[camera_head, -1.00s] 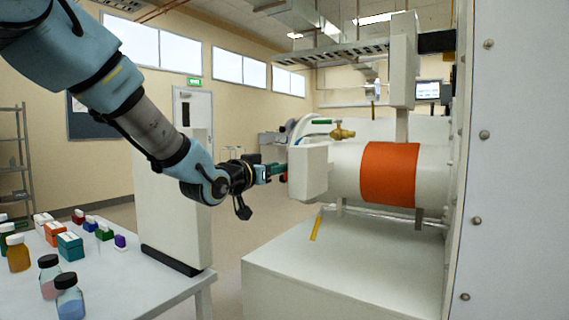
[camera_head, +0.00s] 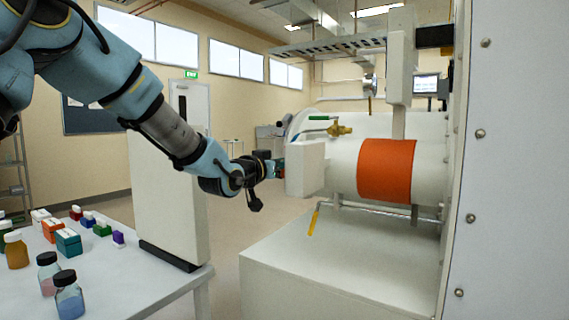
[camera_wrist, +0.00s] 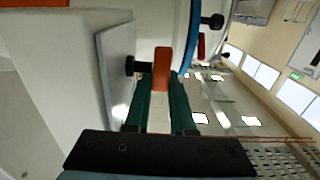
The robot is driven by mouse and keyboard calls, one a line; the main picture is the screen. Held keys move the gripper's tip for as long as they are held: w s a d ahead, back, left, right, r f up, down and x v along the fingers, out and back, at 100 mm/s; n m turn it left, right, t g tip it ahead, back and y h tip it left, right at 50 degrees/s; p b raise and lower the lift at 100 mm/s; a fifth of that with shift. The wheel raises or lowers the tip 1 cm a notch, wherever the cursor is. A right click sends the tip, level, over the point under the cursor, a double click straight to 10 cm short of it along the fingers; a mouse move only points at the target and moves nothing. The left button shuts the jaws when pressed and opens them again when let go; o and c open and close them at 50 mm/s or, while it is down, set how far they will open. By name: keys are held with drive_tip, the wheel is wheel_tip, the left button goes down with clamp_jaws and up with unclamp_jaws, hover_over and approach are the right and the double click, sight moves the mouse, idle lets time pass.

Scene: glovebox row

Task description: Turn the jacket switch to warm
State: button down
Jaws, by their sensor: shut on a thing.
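In the wrist view an orange-red switch handle (camera_wrist: 162,66) stands on a black stem from a grey plate (camera_wrist: 116,75) on a white box. I take this handle to be the jacket switch. My gripper (camera_wrist: 164,88) has its green fingers on both sides of the handle and is shut on it. In the head view my gripper (camera_head: 279,168) is at the left side of the white box (camera_head: 307,166), beside the white cylinder with an orange jacket band (camera_head: 386,171). The switch is hidden there, and its setting marks cannot be read.
A brass valve with a green lever (camera_head: 330,126) sits above the box, and a yellow-handled lever (camera_head: 314,220) hangs below it. A white panel (camera_head: 170,190) stands behind my forearm. A table (camera_head: 130,285) with bottles and small boxes is at the lower left.

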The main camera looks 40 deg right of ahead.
drive_tip(key=shift+f+b, duration=0.2)
drive_tip(key=shift+b, duration=0.6)
drive_tip(key=h+b, duration=0.1)
drive_tip(key=b, duration=0.1)
drive_tip(key=shift+a+f+b, duration=0.1)
drive_tip(key=shift+f+b, duration=0.1)
drive_tip(key=shift+b, duration=0.2)
drive_tip(key=h+b, duration=0.1)
drive_tip(key=b, duration=0.4)
drive_tip(key=shift+a+f+t, duration=0.15)
drive_tip(key=shift+f+t, duration=0.05)
drive_tip(key=shift+t, duration=0.2)
drive_tip(key=h+b, duration=0.1)
drive_tip(key=b, duration=0.3)
drive_tip(key=h+b, duration=0.2)
drive_tip(key=b, duration=0.3)
drive_tip(key=shift+s+a+r+t, duration=0.1)
drive_tip(key=shift+a+r+t, duration=0.1)
drive_tip(key=shift+t, duration=0.2)
drive_tip(key=shift+r+h+b, duration=0.2)
drive_tip(key=shift+h+b, duration=0.3)
drive_tip(key=shift+b, duration=0.25)
drive_tip(key=c, duration=1)
unclamp_jaws()
drive_tip(key=shift+a, duration=0.1)
drive_tip(key=shift+c, duration=0.2)
